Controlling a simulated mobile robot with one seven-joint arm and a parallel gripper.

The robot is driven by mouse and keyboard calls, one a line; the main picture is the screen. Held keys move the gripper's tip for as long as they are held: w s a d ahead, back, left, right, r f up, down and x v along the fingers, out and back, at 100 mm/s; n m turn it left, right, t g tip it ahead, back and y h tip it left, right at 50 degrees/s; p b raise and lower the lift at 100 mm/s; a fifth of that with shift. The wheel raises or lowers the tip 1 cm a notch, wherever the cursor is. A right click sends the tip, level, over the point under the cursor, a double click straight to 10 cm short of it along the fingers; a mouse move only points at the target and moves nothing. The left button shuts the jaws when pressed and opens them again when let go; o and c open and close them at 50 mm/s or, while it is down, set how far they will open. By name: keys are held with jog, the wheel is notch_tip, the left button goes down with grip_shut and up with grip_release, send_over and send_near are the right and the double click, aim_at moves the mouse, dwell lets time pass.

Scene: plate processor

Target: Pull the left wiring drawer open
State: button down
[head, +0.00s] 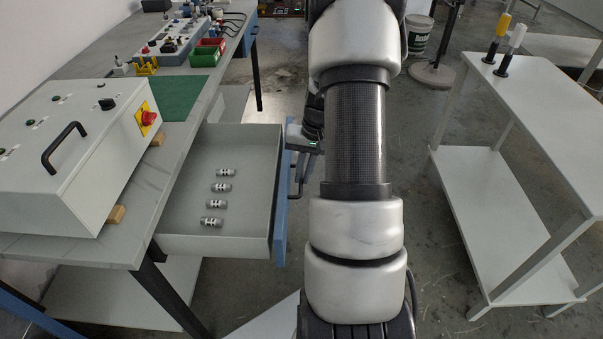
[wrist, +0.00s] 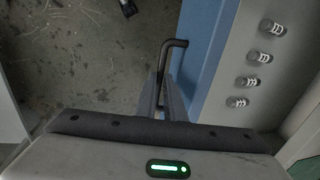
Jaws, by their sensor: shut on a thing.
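The wiring drawer (head: 259,185) stands pulled out from under the workbench, with its grey inside open to view. Several small grey cylinders (head: 223,187) lie in a row in it. Its blue front (wrist: 205,45) carries a dark bar handle (wrist: 176,43), which also shows in the head view (head: 294,184). My gripper (wrist: 170,88) is shut on the handle, with its fingers around the bar beside the blue front. In the head view my arm covers part of the area right of the drawer, and the fingertips are mostly hidden.
The workbench (head: 150,205) carries a white control box (head: 65,150), a green mat (head: 190,98) and red and green bins (head: 205,52). A white side table (head: 560,95) stands at the right. Open floor (head: 430,220) lies between it and the drawer.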

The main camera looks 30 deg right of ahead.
jog(key=c, duration=1.8)
grip_release()
jog(key=shift+c, duration=0.2)
notch_tip(320, 180, up, 17)
jog(key=s+d+p, duration=0.1)
jog(key=d+p, duration=0.1)
jog(key=p, duration=0.1)
jog(key=shift+s+d+p, duration=0.3)
jog(key=shift+s+p, duration=0.1)
